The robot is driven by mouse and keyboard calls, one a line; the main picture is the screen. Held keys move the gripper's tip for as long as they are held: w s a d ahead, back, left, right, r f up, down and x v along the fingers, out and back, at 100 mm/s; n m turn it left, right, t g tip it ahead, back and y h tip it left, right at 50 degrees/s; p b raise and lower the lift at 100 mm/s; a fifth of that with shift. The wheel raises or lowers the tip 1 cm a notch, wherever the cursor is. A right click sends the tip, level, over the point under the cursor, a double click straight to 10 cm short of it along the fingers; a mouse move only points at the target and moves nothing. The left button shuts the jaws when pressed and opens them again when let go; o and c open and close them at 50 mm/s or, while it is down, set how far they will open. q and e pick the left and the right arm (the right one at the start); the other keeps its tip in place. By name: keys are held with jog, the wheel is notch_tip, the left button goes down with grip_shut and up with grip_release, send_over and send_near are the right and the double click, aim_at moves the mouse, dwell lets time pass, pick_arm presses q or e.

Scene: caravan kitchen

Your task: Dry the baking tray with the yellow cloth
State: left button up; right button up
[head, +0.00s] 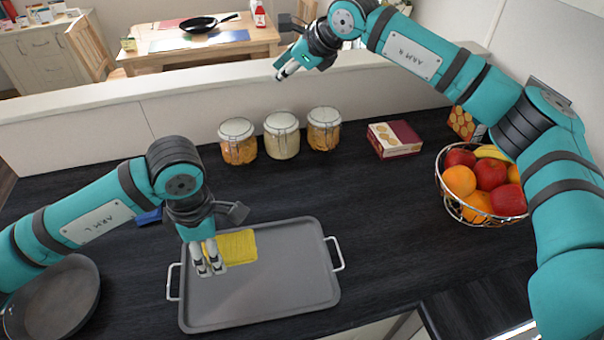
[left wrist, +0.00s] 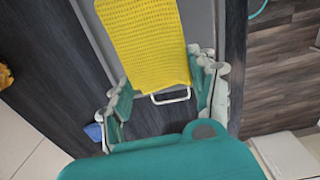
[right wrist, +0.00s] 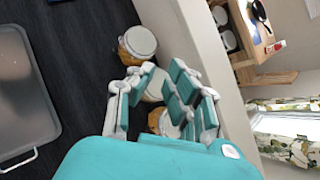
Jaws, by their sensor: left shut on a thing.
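The grey baking tray (head: 290,280) lies flat on the dark worktop, with a light handle at each end. The yellow cloth (head: 238,246) is over the tray's upper left part. My left gripper (head: 209,272) is shut on the cloth's near left edge, low over the tray. In the left wrist view the yellow cloth (left wrist: 145,40) reaches away from between the fingers (left wrist: 160,95). Whether the whole cloth touches the tray I cannot tell. My right gripper (head: 283,75) is raised near the low wall behind the worktop, away from the tray; its fingers (right wrist: 165,100) look apart and empty.
Three glass jars (head: 282,136) and a red box (head: 394,139) stand along the wall. A wire fruit bowl (head: 470,208) is at the right. A dark pan (head: 55,297) lies left of the tray. A blue item (head: 149,217) lies behind my left arm. Worktop between jars and tray is clear.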

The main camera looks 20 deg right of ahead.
jog(key=d+f+g+h, duration=0.2)
jog(key=d+f+h, duration=0.15)
jog(key=d, duration=0.65)
pick_arm(q)
jog(key=shift+d, duration=0.15)
jog(key=shift+a, duration=0.25)
jog(key=shift+d, duration=0.15)
pick_arm(e)
jog(key=n+g+h, duration=0.2)
jog(key=n+g, duration=0.4)
jog(key=g, duration=0.2)
send_near(304, 220)
jog(key=x, duration=0.8)
jog(key=shift+f, duration=0.35)
grip_shut()
